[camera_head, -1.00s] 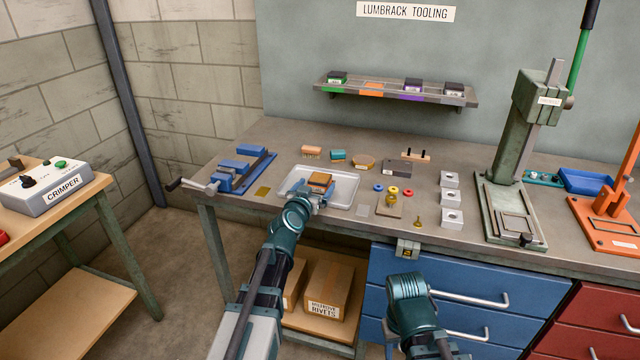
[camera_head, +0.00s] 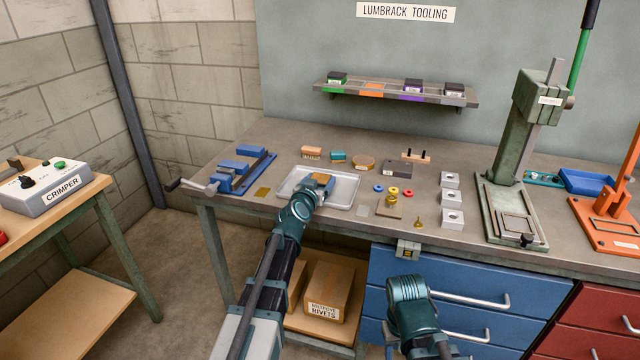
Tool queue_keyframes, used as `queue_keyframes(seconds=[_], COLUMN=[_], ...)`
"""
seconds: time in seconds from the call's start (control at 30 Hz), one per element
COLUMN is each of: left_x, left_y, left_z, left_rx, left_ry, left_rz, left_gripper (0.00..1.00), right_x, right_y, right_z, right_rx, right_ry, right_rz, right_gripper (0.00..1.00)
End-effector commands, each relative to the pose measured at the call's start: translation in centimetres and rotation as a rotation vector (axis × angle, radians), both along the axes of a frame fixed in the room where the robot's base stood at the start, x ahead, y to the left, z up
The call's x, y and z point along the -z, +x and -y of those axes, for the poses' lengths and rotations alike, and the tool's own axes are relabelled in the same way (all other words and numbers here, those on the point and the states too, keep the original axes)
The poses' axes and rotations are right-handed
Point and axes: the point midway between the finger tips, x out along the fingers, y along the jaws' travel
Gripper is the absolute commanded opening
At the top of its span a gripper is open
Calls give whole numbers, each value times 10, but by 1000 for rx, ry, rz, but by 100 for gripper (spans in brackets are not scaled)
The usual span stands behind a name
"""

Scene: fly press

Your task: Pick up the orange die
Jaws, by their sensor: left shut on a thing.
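The orange die (camera_head: 321,178) is a small block with an orange-brown top, over the pale shallow tray (camera_head: 345,187) on the workbench. My left gripper (camera_head: 320,184) reaches it from the front and is shut on it. My wrist hides the die's near side and most of the fingers. I cannot tell whether the die still touches the tray. My right arm shows at the bottom centre in front of the blue drawers, but its gripper is not visible.
A blue vise (camera_head: 240,170) stands left of the tray. Small blocks, coloured rings and pale square blocks (camera_head: 452,219) lie to the right. The green fly press (camera_head: 510,190) stands further right. A shelf (camera_head: 395,91) on the wall holds several dark-topped dies.

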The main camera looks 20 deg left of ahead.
Motion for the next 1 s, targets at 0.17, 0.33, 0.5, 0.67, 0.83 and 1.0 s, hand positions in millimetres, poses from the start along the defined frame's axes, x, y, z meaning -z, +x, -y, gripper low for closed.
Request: queue_keyframes(seconds=[0.17,0.33,0.5,0.67,0.83,1.0], left_x=[0,-1,-1,-7,-20,-37], left_y=[0,0,0,0,1,1], left_z=[0,0,0,1,3,7], left_rx=[0,-2,-1,-1,-2,-2], left_ry=[1,1,1,1,0,1], left_rz=[0,1,1,1,2,2], left_gripper=[0,0,0,0,0,0], right_x=[0,0,-1,-7,-20,-37], right_y=[0,0,0,0,0,0], right_z=[0,0,0,0,0,0], right_rx=[0,0,0,0,0,0], right_ry=[0,0,0,0,0,0], right_rz=[0,0,0,0,0,0], right_gripper=[50,50,50,50,50,50])
